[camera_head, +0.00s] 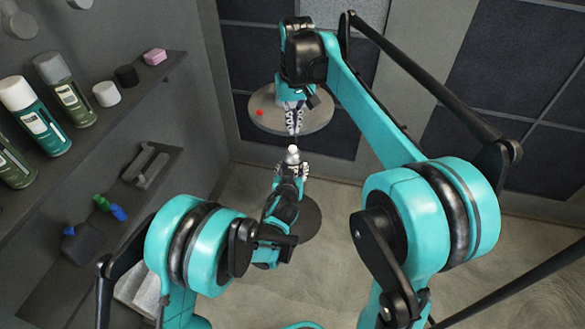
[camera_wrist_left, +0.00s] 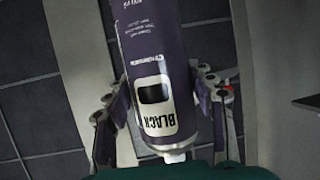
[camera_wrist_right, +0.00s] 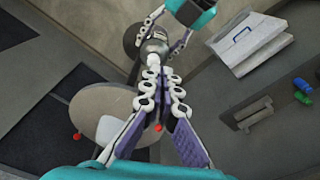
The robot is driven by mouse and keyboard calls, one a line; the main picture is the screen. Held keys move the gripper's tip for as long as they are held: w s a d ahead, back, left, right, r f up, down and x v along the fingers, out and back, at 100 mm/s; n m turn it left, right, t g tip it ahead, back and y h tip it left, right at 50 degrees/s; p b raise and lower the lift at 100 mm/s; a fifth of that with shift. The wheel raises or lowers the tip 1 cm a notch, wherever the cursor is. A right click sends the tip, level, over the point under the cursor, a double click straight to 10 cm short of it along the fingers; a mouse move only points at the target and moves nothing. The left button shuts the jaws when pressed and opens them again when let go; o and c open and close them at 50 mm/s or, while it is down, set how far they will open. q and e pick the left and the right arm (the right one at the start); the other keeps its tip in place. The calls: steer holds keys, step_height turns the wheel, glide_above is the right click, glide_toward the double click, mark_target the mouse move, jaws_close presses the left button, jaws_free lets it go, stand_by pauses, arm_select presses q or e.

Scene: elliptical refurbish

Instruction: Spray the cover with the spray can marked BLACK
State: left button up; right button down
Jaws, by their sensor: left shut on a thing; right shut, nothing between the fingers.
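The spray can marked BLACK (camera_wrist_left: 155,75) has a dark purple body and a white nozzle end. My left gripper (camera_head: 292,170) is shut on it; fingers show on both sides in the left wrist view. The can's pale top (camera_head: 292,152) shows in the head view. My right gripper (camera_head: 294,131) is shut and empty, its fingertips close to that top; I cannot tell whether they touch. In the right wrist view its fingers (camera_wrist_right: 162,75) point at the can top (camera_wrist_right: 153,48). Behind the fingers is a round beige disc with a pale piece (camera_wrist_right: 108,130), possibly the cover, partly hidden.
The round disc (camera_head: 318,118) with a red spot stands by the dark tiled wall. A shelf (camera_head: 118,112) on the left holds several cans and small items. A lower shelf (camera_head: 150,190) holds a bracket and green and blue pieces. A dark round base (camera_head: 305,222) is below my left gripper.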

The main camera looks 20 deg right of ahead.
mark_target(293, 147)
steer(key=shift+g, duration=0.5)
steer(key=shift+w+d+f, duration=0.15)
steer(key=shift+w+f, duration=0.4)
steer(key=shift+f, duration=0.7)
steer(key=shift+w+d+f, duration=0.2)
steer(key=shift+w+f, duration=0.3)
steer(key=shift+f, duration=0.7)
steer(key=shift+w+d+f, duration=0.15)
steer(key=shift+w+f, duration=0.4)
steer(key=shift+f, duration=0.7)
steer(key=shift+f, duration=0.15)
steer(key=shift+f, duration=1.05)
steer(key=shift+r, duration=2.55)
step_height(293, 147, up, 12)
